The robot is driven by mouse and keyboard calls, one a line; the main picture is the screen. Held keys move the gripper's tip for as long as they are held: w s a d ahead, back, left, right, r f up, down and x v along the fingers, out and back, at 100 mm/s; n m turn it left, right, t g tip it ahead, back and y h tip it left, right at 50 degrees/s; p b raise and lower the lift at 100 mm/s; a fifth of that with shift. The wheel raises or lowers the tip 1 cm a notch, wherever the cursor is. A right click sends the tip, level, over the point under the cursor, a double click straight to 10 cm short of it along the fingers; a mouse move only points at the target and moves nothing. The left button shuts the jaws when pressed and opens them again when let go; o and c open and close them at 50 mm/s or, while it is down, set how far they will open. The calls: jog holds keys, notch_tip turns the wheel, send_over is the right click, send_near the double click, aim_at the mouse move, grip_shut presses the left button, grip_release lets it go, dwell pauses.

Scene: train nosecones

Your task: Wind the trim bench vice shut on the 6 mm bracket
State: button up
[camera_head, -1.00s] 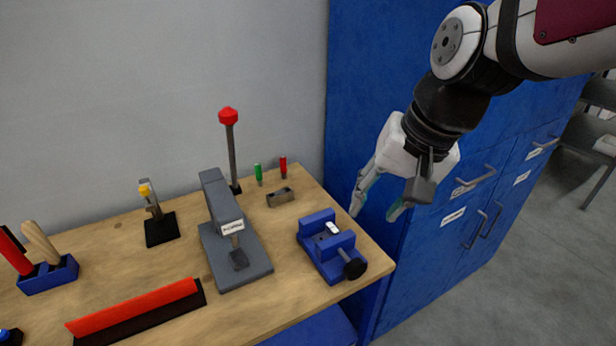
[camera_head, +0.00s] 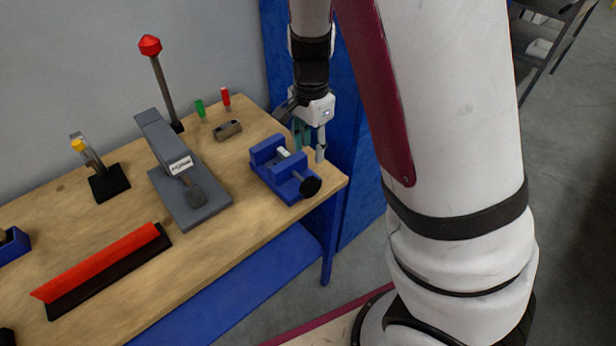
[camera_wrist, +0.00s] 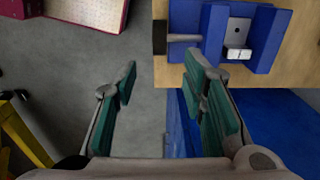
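The blue bench vice (camera_head: 268,158) stands near the right end of the wooden bench, with its black handle (camera_head: 311,187) facing the front. A small pale metal piece, apparently the bracket (camera_head: 284,153), sits between its jaws. In the wrist view the vice (camera_wrist: 213,35) is at the top right, its handle (camera_wrist: 160,38) at its left end and the bracket (camera_wrist: 238,53) in the jaw gap. Whether both jaws touch the bracket I cannot tell. My gripper (camera_head: 312,145) is open and empty, just right of the vice; its spread green-padded fingers also show in the wrist view (camera_wrist: 163,75).
A grey press (camera_head: 185,190) with a label stands left of the vice. A grey block (camera_head: 228,130), green and red pegs and a red-topped post (camera_head: 150,45) are behind. A red and black bar (camera_head: 105,265) lies in front. Blue cabinets stand close behind my gripper.

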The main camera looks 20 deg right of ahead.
aim_at(310, 180)
notch_tip(310, 180, down, 13)
jog(key=shift+r+b, duration=0.2)
jog(key=shift+b, duration=0.1)
grip_shut()
